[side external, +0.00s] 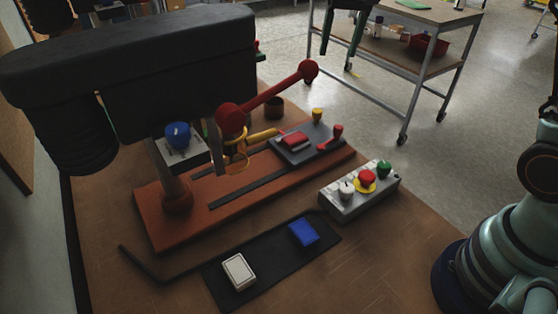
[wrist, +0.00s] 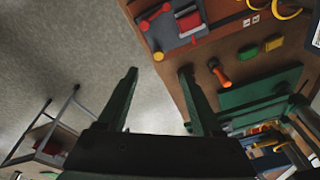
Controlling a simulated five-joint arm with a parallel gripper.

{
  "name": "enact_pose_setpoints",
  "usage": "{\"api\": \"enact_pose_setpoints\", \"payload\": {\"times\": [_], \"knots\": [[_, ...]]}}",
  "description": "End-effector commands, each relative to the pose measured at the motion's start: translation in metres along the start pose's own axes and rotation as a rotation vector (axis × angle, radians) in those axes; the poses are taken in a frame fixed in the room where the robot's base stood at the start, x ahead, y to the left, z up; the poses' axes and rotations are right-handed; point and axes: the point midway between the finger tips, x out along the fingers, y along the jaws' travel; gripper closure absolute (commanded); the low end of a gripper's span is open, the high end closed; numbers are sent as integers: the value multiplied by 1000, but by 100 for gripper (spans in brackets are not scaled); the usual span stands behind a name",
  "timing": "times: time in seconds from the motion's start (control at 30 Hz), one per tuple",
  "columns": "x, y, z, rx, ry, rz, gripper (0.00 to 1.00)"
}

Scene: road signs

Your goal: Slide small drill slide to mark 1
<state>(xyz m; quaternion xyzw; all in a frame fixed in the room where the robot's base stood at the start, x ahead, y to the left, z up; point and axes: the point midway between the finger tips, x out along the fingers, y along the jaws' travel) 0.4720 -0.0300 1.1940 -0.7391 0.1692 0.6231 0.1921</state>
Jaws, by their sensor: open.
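The small drill slide is likely the dark grey plate (side external: 322,143) carrying a red block (side external: 293,140), a yellow knob (side external: 317,115) and a red-knobbed handle (side external: 332,137). It sits at the far right end of the drill's red-brown base (side external: 225,212). In the wrist view the plate (wrist: 178,41) is at the top, with its red block (wrist: 188,22). No mark 1 is readable. My gripper (side external: 338,54) hangs above and behind the slide in the side view, apart from it. Its green fingers are spread and empty, as the wrist view also shows (wrist: 158,69).
The dark drill head (side external: 130,55) and its red-balled lever (side external: 270,94) overhang the base. A button box (side external: 360,193) stands in front. A black mat (side external: 265,265) holds a white block (side external: 239,271) and a blue block (side external: 303,232). A cart (side external: 425,20) stands behind.

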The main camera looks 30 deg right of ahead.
Motion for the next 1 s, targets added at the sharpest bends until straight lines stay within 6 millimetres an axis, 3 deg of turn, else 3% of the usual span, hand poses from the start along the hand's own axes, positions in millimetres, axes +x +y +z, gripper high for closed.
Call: {"api": "enact_pose_setpoints", "payload": {"times": [0.2, 0.4, 0.77, 1.0], "knots": [[49, -8, -38, 141, -81, 48, 33], [84, -9, -56, 234, -126, 82, 33], [113, -8, -58, 269, -143, 95, 33], [157, -4, -50, 267, -145, 96, 33]]}}
